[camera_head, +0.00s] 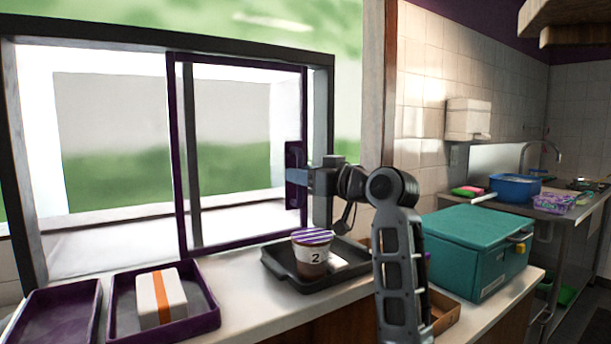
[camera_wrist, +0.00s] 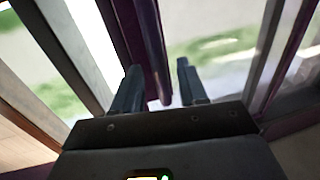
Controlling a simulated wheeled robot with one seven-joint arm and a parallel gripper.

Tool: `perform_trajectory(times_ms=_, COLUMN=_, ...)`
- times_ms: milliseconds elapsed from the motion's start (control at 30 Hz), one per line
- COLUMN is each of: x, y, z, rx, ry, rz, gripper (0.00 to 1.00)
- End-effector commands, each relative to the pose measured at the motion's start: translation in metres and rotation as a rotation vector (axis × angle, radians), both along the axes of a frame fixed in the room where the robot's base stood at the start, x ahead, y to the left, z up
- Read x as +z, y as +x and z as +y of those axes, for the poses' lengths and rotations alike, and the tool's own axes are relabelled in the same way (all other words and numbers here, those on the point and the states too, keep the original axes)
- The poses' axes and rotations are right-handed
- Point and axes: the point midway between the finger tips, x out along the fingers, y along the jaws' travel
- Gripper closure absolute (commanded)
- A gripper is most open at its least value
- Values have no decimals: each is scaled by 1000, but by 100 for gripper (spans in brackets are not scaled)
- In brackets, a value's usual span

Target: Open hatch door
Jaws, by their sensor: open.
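The hatch door (camera_head: 180,160) is a purple-framed sliding pane in the right part of the dark window frame. Its upright purple handle (camera_head: 294,158) is on the door's right edge. My gripper (camera_head: 298,176) is at this handle in the head view, its fingers pointing left. In the wrist view, my gripper (camera_wrist: 157,88) is open, with one finger on each side of the purple handle bar (camera_wrist: 150,50). The bar stands between the fingers, with a gap to the right finger. Whether the left finger touches it, I cannot tell.
On the counter below stand a black tray (camera_head: 275,268) with a lidded cup marked 2 (camera_head: 312,258), and a purple tray (camera_head: 205,316) with a white, orange-banded box (camera_head: 161,298). Another purple tray (camera_head: 62,293) is far left. A teal box (camera_head: 470,245) stands right of my arm.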

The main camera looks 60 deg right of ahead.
Motion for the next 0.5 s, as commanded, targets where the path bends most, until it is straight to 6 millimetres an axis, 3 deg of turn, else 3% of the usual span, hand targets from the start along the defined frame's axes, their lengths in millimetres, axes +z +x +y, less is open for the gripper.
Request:
perform_trajectory(times_ms=167, x=0, y=-4, z=1, rx=-1, ry=0, rz=0, gripper=58)
perform_trajectory(times_ms=500, x=-1, y=-52, z=19, rx=-3, ry=0, rz=0, gripper=58)
